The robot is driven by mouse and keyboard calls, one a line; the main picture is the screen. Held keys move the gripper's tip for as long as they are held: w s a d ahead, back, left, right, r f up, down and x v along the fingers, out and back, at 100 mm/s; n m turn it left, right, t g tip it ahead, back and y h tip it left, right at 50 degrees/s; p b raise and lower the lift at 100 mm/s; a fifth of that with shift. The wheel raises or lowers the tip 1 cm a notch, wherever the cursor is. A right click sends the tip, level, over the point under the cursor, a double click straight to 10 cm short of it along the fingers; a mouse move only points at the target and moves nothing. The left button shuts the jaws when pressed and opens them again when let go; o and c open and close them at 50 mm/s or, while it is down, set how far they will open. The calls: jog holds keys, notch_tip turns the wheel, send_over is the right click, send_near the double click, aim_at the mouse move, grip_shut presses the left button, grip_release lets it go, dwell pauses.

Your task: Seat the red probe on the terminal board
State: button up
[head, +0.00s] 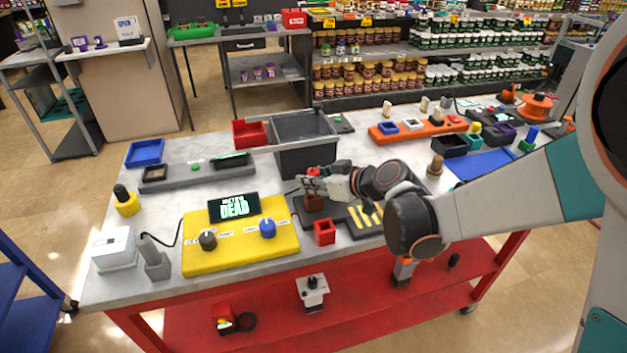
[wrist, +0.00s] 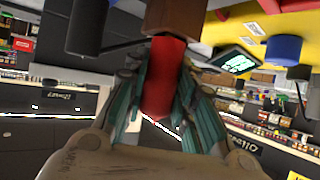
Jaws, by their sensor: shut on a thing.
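My gripper (head: 311,184) is shut on the red probe, with its teal fingers (wrist: 167,72) on both sides of the probe's red body (wrist: 163,90) in the wrist view. A brown block (head: 314,203) is just below the gripper; in the wrist view the brown block (wrist: 176,17) meets the probe's far end. I cannot tell whether it is part of the probe or a separate piece. The dark board with yellow stripes (head: 345,217), perhaps the terminal board, lies beside and partly beneath the gripper. My arm hides part of it.
A red open box (head: 324,231) stands in front. A grey bin (head: 305,158) is behind. A grey probe in a holder (head: 154,259) stands left.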

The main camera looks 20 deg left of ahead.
jog(key=o, duration=1.1)
jog(key=shift+o, duration=0.2)
jog(key=shift+r, duration=0.2)
jog(key=shift+r+p, duration=3.1)
jog(key=shift+r, duration=1.25)
